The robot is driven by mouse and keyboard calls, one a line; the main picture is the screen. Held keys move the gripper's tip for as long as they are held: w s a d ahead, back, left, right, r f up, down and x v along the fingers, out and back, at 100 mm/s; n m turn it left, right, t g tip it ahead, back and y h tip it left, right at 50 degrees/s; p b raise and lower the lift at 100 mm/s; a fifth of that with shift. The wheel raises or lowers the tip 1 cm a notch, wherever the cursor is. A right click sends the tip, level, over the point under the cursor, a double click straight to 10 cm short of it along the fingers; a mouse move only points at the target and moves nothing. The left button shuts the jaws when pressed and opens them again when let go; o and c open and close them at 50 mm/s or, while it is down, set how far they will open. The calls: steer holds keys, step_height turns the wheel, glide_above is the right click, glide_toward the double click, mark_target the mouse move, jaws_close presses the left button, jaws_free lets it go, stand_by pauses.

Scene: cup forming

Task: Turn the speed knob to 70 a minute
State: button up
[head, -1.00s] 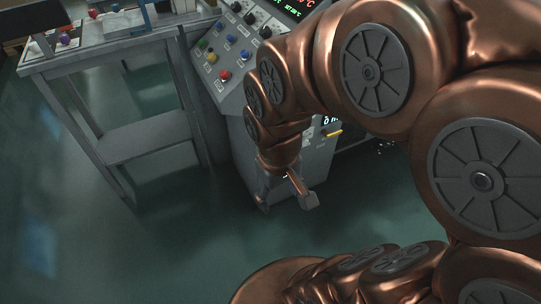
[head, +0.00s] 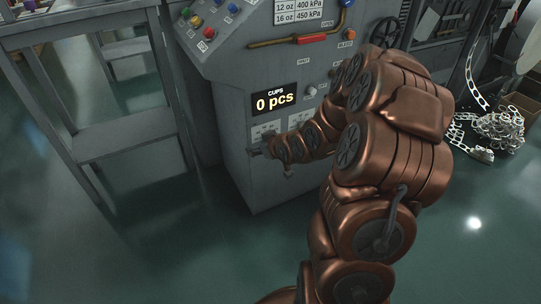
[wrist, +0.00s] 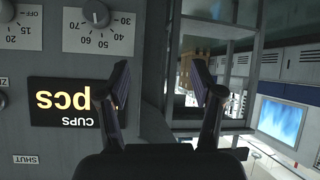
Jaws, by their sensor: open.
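A second dial plate (wrist: 22,35), with 15 and 20, is partly cut off at the left. My gripper (wrist: 164,80) is open and empty, its two dark fingers apart and to the lower right of the knob. In the head view my gripper (head: 276,158) is beside the lower panel, by a small pale dial plate (head: 265,130).
The grey machine cabinet (head: 235,150) carries a "CUPS 0 pcs" display (head: 275,100) above the dials and a red-yellow handle (head: 300,40) higher up. A grey table (head: 110,135) stands at left. Floor in front is clear. A chain heap (head: 495,130) lies at right.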

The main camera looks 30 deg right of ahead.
steer(key=w+d+f+m+t+h+b, duration=0.2)
steer(key=d+f+m+t+b, duration=0.1)
steer(key=d+f+t+b, duration=0.55)
steer(key=w+d+g+b, duration=0.1)
steer(key=w+b, duration=0.3)
steer(key=w, duration=0.3)
steer(key=shift+d+f+g, duration=0.25)
steer(key=shift+f+g, duration=0.1)
steer(key=shift+f, duration=0.1)
steer(key=shift+w, duration=0.15)
steer(key=shift+c, duration=0.3)
steer(key=c, duration=1.1)
